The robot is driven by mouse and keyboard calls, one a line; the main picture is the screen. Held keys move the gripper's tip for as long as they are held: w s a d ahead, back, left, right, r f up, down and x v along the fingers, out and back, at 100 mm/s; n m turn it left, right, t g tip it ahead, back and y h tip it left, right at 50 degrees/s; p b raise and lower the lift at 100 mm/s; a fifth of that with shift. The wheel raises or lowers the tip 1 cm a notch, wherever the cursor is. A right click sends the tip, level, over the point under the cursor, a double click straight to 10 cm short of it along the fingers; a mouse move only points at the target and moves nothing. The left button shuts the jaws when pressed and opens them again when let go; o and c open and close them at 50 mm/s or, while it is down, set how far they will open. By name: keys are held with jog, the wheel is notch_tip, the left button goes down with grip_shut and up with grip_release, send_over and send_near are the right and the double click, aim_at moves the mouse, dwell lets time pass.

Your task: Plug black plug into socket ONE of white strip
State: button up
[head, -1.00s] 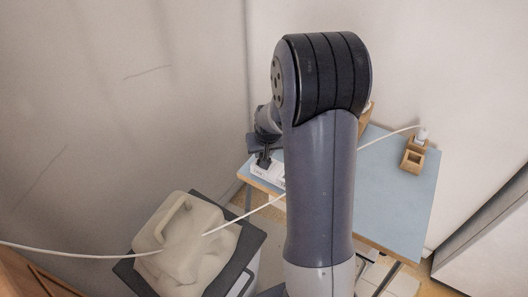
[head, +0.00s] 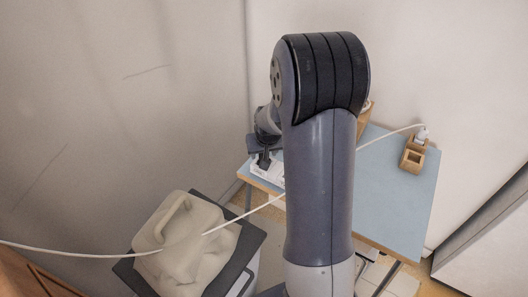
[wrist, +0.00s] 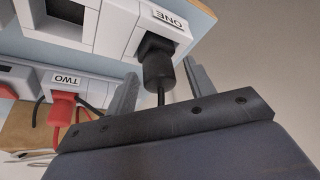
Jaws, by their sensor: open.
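In the wrist view, a black plug (wrist: 158,62) sits at the socket beside the label ONE (wrist: 167,20) on a white strip (wrist: 117,32). Its face is against the strip, and its dark cord runs back toward my gripper. My gripper (wrist: 162,74) is open, with one grey finger on each side of the plug and cord. Gaps show between the fingers and the plug. In the head view, my gripper (head: 264,161) is small and dark above the white strip (head: 268,175) at the table's left end. The plug cannot be made out there.
A red plug (wrist: 62,108) sits below a label TWO (wrist: 67,79) in the wrist view, with red and black cords nearby. The blue table (head: 395,190) bears a wooden holder (head: 412,160) and a white plug (head: 422,135) with a long white cable. My arm hides the table's middle.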

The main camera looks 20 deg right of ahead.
jog(key=d+v, duration=0.1)
jog(key=v, duration=1.1)
jog(key=shift+a, duration=0.45)
jog(key=x, duration=1.2)
jog(key=shift+f+b, duration=0.3)
jog(key=shift+w+r+p, duration=0.15)
jog(key=shift+r+p, duration=0.15)
jog(key=shift+r, duration=0.95)
jog(key=shift+f, duration=0.1)
